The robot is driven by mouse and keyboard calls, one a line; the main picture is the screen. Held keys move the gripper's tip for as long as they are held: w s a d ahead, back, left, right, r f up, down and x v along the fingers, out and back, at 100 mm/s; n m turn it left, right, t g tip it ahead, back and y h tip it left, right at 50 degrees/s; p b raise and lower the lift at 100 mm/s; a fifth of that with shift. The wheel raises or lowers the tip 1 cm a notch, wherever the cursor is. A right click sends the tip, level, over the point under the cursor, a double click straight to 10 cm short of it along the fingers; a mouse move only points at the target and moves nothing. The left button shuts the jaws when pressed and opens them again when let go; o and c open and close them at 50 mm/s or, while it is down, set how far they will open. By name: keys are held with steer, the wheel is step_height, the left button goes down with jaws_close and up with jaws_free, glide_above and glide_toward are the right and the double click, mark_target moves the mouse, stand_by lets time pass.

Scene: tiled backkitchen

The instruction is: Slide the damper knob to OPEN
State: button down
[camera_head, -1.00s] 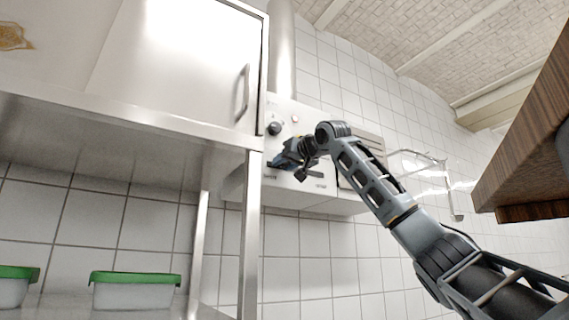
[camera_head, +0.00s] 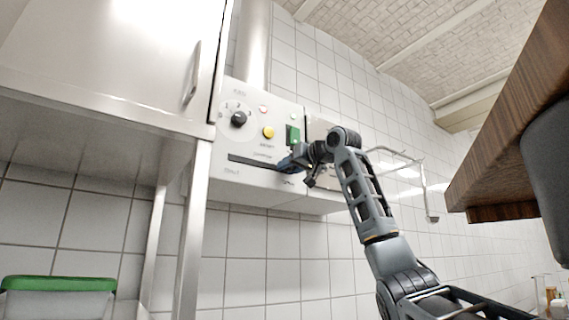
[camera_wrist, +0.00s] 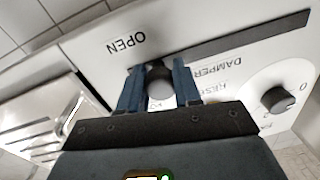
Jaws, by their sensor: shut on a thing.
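The damper knob (camera_wrist: 160,83) is a dark stub in the wrist view, between the two blue fingers of my gripper (camera_wrist: 158,68). The fingers are shut on it. It sits in the dark slot (camera_wrist: 235,40), near the end by the upside-down OPEN label (camera_wrist: 126,42). In the head view, my gripper (camera_head: 287,161) is at the right end of the slot (camera_head: 250,162) on the white control panel (camera_head: 221,140), and it hides the knob. The slot stretches bare to the left.
A steel cabinet (camera_head: 110,50) and shelf legs stand left. A wire rack (camera_head: 405,165) is right of the panel, and a wooden edge (camera_head: 510,150) hangs at right.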

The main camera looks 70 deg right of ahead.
steer(key=shift+s+d+r, duration=0.1)
steer(key=shift+s+d, duration=0.05)
steer(key=c, duration=1)
jaws_free()
steer(key=shift+d, duration=0.15)
steer(key=shift+o, duration=1.1)
steer(key=b+v, duration=0.2)
steer(key=v, duration=0.6)
